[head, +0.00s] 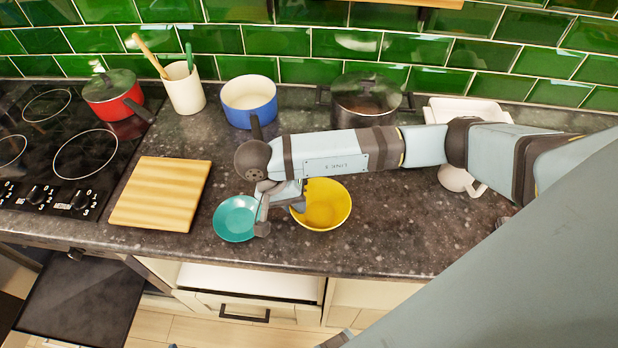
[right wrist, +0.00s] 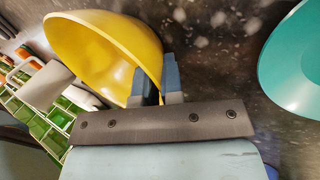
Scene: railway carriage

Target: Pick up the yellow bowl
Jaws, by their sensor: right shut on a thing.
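The yellow bowl (head: 325,207) is upright at the front middle of the dark counter in the head view, partly covered by my right arm. My right gripper (head: 281,207) is at its left rim, between it and a small teal bowl (head: 236,218). In the right wrist view, the fingers (right wrist: 157,85) are shut on the wall of the yellow bowl (right wrist: 100,45), one on each side of the rim. I cannot tell whether the bowl touches the counter. My left gripper is not in view.
A wooden board (head: 160,194) lies left of the teal bowl. A utensil jar (head: 184,88), a blue pot (head: 249,101) and a dark pot (head: 364,98) stand along the green tiled wall. A white jug (head: 455,178) is to the right. A drawer (head: 250,283) below is open.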

